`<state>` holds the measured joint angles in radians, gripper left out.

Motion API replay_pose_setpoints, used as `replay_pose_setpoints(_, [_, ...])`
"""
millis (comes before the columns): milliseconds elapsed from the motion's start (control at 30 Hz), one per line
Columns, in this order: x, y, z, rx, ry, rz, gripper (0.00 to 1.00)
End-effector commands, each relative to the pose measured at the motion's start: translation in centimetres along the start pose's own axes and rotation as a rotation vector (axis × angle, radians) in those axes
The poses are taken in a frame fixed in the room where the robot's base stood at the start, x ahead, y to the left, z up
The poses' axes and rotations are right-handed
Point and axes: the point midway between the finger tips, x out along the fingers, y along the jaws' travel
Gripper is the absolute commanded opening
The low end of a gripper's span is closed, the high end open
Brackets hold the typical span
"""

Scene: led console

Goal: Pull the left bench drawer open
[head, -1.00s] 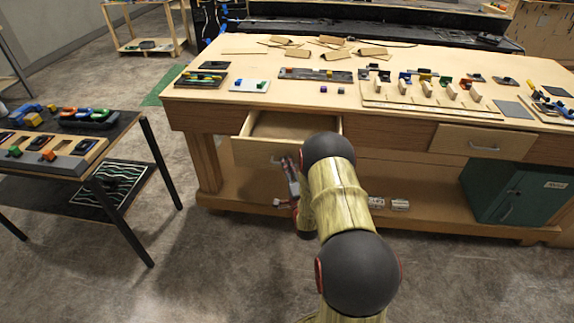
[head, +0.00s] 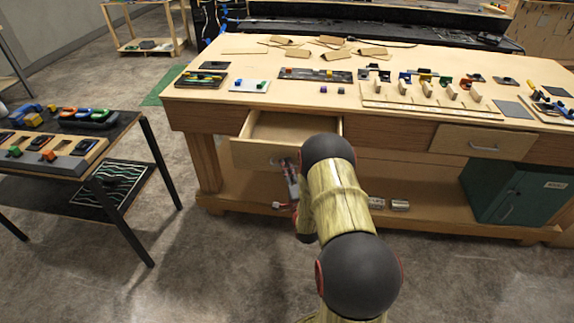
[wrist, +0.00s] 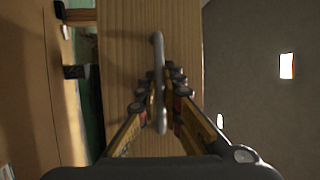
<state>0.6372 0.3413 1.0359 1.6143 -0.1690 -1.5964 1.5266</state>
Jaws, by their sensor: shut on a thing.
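The left bench drawer (head: 250,154) is pulled partly out of the wooden bench, and its empty-looking inside shows from above. In the wrist view, its wooden front (wrist: 125,60) stands close ahead with a grey bar handle (wrist: 158,55) running upright in the picture. My gripper (wrist: 165,90) is shut on this handle, with a finger on each side of the bar. In the head view, my gripper (head: 287,168) is at the right part of the drawer front. My arm hides much of it and the handle.
The right bench drawer (head: 482,142) is shut. A green cabinet (head: 515,190) stands under the bench at right. A dark side table (head: 120,130) with parts on it is at left. Open floor (head: 215,265) lies in front of the bench.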

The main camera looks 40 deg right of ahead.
Motion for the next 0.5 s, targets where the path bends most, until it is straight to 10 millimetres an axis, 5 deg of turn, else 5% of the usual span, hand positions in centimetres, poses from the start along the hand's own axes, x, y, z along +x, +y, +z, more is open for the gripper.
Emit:
replay_pose_setpoints(200, [-3.5,-0.5,1.5,0.001,-0.002,0.007,0.0])
replay_pose_setpoints(500, [-3.8,-0.5,1.5,0.0,0.0,0.006,0.0])
